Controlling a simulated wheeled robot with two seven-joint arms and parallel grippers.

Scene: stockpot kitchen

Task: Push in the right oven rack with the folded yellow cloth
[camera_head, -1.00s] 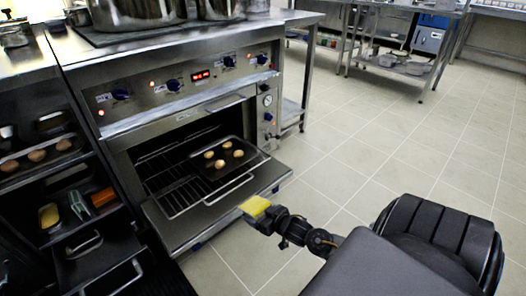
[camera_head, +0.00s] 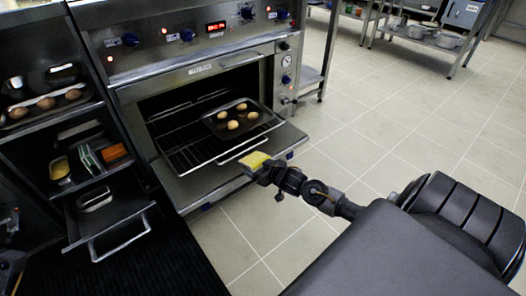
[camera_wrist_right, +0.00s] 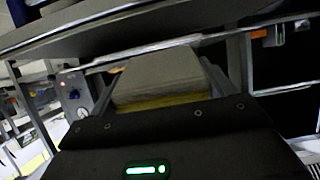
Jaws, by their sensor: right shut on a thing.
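The oven (camera_head: 205,68) is open, its door (camera_head: 205,185) folded down. Wire racks (camera_head: 183,150) show inside; the right one bears a dark tray (camera_head: 222,132) with several round rolls, and its front rail (camera_head: 238,151) stands out over the door. My right gripper (camera_head: 262,167) is shut on the folded yellow cloth (camera_head: 254,160), just in front of that rail. I cannot tell whether cloth and rail touch. In the right wrist view the cloth (camera_wrist_right: 160,82) sits between the fingers, below a thin metal rail.
A dark shelf unit left of the oven holds a tray of rolls (camera_head: 45,106) and several small containers (camera_head: 88,160). Its lower drawer (camera_head: 110,222) is pulled out. The tiled floor (camera_head: 400,120) at right is clear; steel tables (camera_head: 425,38) stand at the back.

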